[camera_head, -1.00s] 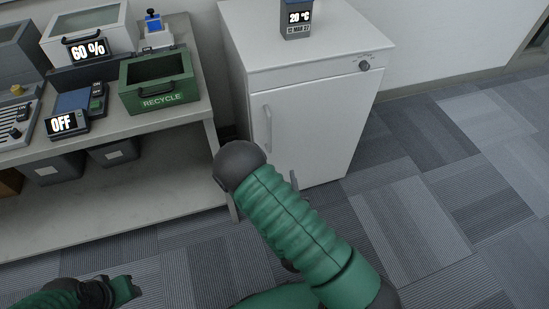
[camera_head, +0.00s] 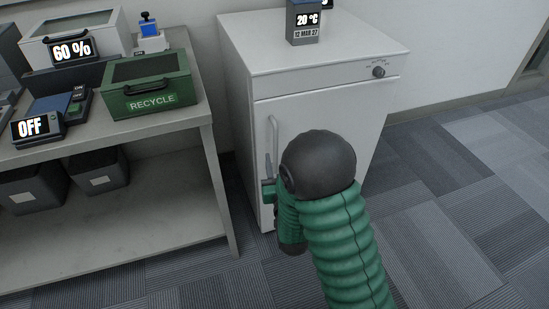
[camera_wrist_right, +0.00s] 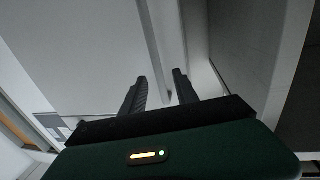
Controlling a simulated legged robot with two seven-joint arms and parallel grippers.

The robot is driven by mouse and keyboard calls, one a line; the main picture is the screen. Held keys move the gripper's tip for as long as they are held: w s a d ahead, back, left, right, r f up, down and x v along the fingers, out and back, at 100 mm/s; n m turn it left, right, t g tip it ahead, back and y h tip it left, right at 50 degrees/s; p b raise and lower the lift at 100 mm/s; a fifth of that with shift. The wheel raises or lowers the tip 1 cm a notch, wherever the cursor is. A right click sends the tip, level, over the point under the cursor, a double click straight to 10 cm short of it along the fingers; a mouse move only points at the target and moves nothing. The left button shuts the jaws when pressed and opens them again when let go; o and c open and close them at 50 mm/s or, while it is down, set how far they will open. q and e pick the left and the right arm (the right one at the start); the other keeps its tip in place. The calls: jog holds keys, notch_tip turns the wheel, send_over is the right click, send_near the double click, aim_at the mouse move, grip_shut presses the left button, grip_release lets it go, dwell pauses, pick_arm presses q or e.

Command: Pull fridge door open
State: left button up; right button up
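The white fridge (camera_head: 330,115) stands right of the shelf, its door (camera_head: 345,120) shut. Its upright bar handle (camera_head: 273,138) is near the door's left edge and shows in the right wrist view (camera_wrist_right: 153,40). My right gripper (camera_head: 268,170) is at the lower part of the handle, partly hidden by my own green arm and dark elbow. In the right wrist view my right gripper (camera_wrist_right: 159,75) has its two dark fingers apart, with the handle's lower end in the gap between them. I cannot tell whether they touch it. My left gripper is not in view.
A grey shelf (camera_head: 205,150) stands left of the fridge, carrying a green recycle box (camera_head: 150,95) and several devices. A small temperature display (camera_head: 304,22) stands on the fridge. Carpet floor (camera_head: 440,190) to the right is clear.

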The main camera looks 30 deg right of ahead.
jog(key=b+x, duration=0.1)
jog(key=x, duration=0.4)
jog(key=shift+w+d, duration=0.25)
jog(key=shift+d, duration=0.1)
jog(key=shift+w+d, duration=0.1)
jog(key=shift+w, duration=0.3)
grip_shut()
dwell(0.6)
